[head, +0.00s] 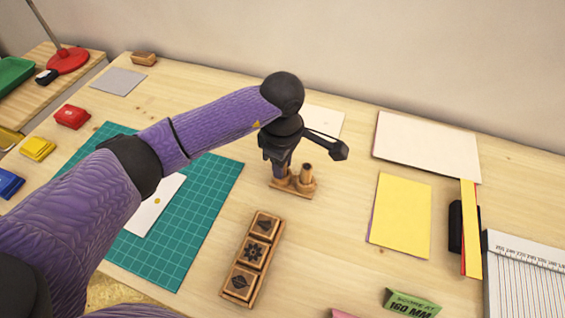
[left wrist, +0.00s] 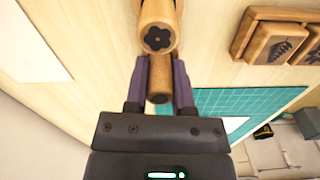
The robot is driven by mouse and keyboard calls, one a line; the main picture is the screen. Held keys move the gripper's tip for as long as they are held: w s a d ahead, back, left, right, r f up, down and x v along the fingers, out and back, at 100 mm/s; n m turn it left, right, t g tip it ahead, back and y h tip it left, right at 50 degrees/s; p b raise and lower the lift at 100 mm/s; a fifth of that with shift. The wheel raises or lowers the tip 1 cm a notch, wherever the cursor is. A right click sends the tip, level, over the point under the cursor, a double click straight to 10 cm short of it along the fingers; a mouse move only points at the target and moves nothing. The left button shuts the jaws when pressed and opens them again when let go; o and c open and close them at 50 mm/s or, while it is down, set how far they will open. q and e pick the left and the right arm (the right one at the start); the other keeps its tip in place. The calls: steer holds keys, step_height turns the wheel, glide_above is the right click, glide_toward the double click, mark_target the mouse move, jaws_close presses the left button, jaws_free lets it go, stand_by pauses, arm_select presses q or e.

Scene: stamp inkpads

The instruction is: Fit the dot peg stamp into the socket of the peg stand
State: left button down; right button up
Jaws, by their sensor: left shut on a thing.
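My left gripper (head: 281,170) points down at the peg stand (head: 305,194), a small wooden base near the table's middle. In the left wrist view, my left gripper (left wrist: 159,85) is shut on a wooden peg, the dot peg stamp (left wrist: 160,72), with a dark round end facing the camera. A second wooden peg (head: 307,172) stands upright on the stand, right of the gripper. In the left wrist view it shows a dark flower face (left wrist: 158,39). The held peg's lower end is hidden, so I cannot tell whether it is in the socket. My right gripper is out of view.
A wooden tray (head: 228,295) of several block stamps lies in front of the stand. A green cutting mat (head: 215,190) with a white card (head: 153,208) is to the left. Yellow paper (head: 400,210) lies to the right.

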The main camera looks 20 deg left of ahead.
arm_select(q)
steer(key=shift+c, duration=2.3)
jaws_free()
steer(key=shift+r, duration=0.3)
steer(key=r+p, duration=0.1)
steer(key=r, duration=0.2)
steer(key=r+p, duration=0.1)
steer(key=r, duration=0.2)
steer(key=r+p, duration=0.1)
steer(key=r, duration=0.2)
steer(key=shift+w+d, duration=0.15)
steer(key=shift+w, duration=0.1)
steer(key=shift+r, duration=0.1)
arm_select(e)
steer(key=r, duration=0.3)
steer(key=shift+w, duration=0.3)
